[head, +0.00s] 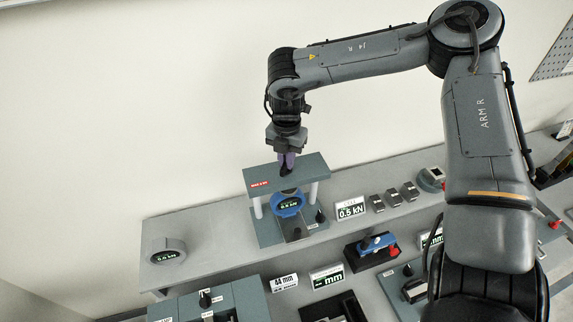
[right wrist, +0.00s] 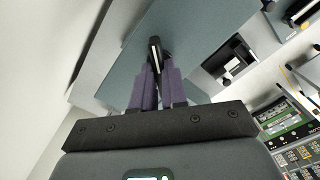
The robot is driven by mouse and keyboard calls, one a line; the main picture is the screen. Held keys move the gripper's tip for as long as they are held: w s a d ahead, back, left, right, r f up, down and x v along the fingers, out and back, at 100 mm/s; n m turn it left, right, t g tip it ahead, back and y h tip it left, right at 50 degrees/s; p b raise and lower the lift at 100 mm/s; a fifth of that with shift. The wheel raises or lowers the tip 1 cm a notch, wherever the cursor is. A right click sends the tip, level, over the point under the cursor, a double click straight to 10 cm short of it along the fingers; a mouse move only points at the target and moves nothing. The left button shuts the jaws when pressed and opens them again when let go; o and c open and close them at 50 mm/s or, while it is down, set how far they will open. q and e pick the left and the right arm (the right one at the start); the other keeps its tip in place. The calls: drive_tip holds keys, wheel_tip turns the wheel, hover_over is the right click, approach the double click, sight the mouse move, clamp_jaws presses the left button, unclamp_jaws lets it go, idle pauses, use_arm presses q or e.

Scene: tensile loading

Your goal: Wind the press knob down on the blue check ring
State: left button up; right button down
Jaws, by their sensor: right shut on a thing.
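The press (head: 260,183) stands on the back bench, a grey-blue frame with a flat top plate, two posts and a base. The blue check ring (head: 288,205) sits upright inside it, with a lit display that seems to read in kN, too small to read surely. The black press knob (head: 285,170) sticks up from the top plate; it also shows in the right wrist view (right wrist: 155,50). My right gripper (head: 286,163) points down from above, its purple fingers shut on the knob; they also show in the right wrist view (right wrist: 156,75). My left gripper is not in view.
A grey round gauge (head: 166,251) stands left on the bench. A "0.5 kN" sign (head: 350,209) and several small dark blocks (head: 393,197) are right of the press. A blue tool with red end (head: 373,246) lies in front. The bench between gauge and press is clear.

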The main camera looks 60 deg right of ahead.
drive_tip(key=shift+m+b, duration=0.7)
drive_tip(key=shift+m, duration=0.6)
drive_tip(key=c, duration=1.2)
unclamp_jaws()
drive_tip(key=shift+o, duration=0.2)
drive_tip(key=shift+r, duration=0.1)
wheel_tip(320, 180, up, 11)
drive_tip(key=b, duration=0.1)
drive_tip(key=shift+f, duration=0.2)
